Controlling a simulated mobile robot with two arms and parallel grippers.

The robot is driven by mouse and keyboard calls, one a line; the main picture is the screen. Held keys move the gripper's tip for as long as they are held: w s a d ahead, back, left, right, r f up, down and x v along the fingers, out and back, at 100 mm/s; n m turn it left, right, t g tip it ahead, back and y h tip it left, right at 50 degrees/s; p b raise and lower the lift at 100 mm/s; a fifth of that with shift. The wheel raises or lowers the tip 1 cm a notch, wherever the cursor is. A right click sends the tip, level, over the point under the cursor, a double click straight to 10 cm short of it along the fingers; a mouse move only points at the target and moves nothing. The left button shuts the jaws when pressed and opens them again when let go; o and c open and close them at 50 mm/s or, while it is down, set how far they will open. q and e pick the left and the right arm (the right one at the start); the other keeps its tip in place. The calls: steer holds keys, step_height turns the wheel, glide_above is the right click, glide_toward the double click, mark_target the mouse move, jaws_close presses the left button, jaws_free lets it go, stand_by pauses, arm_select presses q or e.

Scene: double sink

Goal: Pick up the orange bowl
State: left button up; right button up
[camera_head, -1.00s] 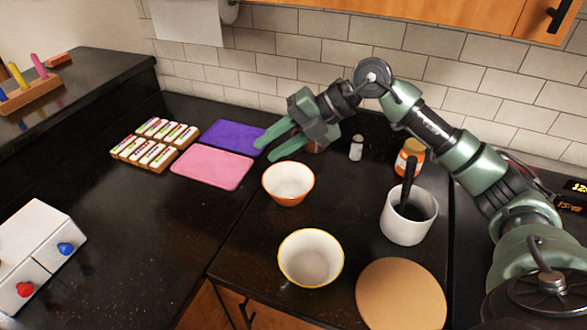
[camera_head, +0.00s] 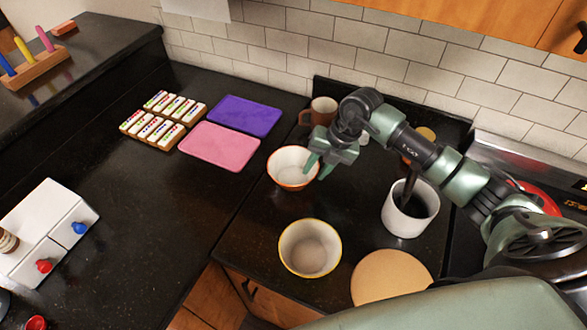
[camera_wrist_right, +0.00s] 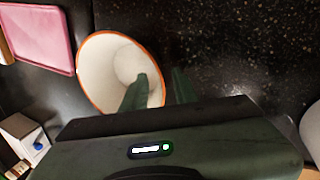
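The orange bowl (camera_head: 284,169), white inside with an orange rim, stands upright on the dark counter. It also shows in the right wrist view (camera_wrist_right: 105,72). My right gripper (camera_head: 319,168) is at the bowl's right side, pointing down. In the right wrist view its two fingers (camera_wrist_right: 162,86) are apart, one over the bowl's inside and the other outside the rim. I cannot tell whether either finger touches the bowl. My left gripper is not in view.
A yellow-rimmed bowl (camera_head: 310,249) stands in front, with a round board (camera_head: 391,278) beside it. A white utensil pot (camera_head: 408,214) is to the right. A brown mug (camera_head: 322,110) stands behind. Pink (camera_head: 219,148) and purple (camera_head: 243,115) boards lie left.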

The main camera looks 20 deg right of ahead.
steer(key=shift+f, duration=0.1)
jaws_close()
steer(key=shift+w, duration=0.1)
stand_by(1.3)
